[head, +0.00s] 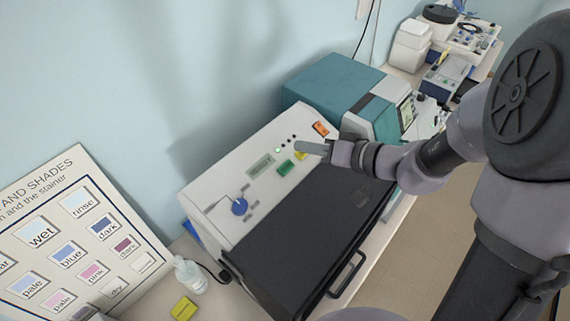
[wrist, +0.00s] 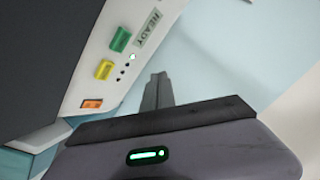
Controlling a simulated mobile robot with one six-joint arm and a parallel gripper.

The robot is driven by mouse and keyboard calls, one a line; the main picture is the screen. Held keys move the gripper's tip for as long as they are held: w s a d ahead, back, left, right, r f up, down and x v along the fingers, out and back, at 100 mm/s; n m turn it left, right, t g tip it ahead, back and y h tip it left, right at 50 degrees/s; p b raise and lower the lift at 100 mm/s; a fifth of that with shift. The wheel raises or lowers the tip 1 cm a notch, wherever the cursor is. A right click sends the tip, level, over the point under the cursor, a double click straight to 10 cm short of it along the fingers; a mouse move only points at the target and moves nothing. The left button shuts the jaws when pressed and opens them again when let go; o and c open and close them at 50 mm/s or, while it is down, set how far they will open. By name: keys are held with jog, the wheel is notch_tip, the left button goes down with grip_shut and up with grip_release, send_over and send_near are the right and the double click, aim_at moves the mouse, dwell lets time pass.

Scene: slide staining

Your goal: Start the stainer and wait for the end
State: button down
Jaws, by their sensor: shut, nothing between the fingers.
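The stainer has a sloped white panel (head: 215,190) and a dark lid (head: 300,235) that looks shut. The panel bears a green button (head: 285,167), a yellow button (head: 301,155), an orange switch (head: 321,129), a small display (head: 261,165) and a blue knob (head: 239,206). In the wrist view the display (wrist: 148,28) reads READY, and the top light (wrist: 133,56) of a short row glows green. The green button (wrist: 120,39) and yellow button (wrist: 104,70) show there too. My gripper (head: 300,146) is shut and empty, over the panel near the yellow button; contact cannot be told.
A teal machine (head: 330,85) stands right behind the stainer. A chart board (head: 85,235) leans on the wall at left, with a clear bottle (head: 190,275) and a yellow block (head: 184,308) before it. The lid handle (head: 348,275) sticks out at the front. Open floor lies to the right.

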aim_at(286, 168)
jog(key=f, duration=0.2)
jog(key=w+a+f+b, duration=0.1)
jog(key=f, duration=0.1)
jog(key=a+f, duration=0.1)
jog(key=f, duration=0.2)
jog(key=shift+w+b, duration=0.35)
jog(key=shift+b, duration=0.05)
jog(key=shift+w+a+f+b, duration=0.1)
jog(key=shift+a+f+b, duration=0.35)
jog(key=shift+b, duration=0.6)
jog(key=shift+d+f, duration=0.1)
jog(key=shift+d, duration=0.05)
jog(key=shift+w, duration=0.1)
jog(key=shift+f, duration=0.1)
dwell(0.4)
jog(key=shift+f+b, duration=0.25)
jog(key=shift+b, duration=0.7)
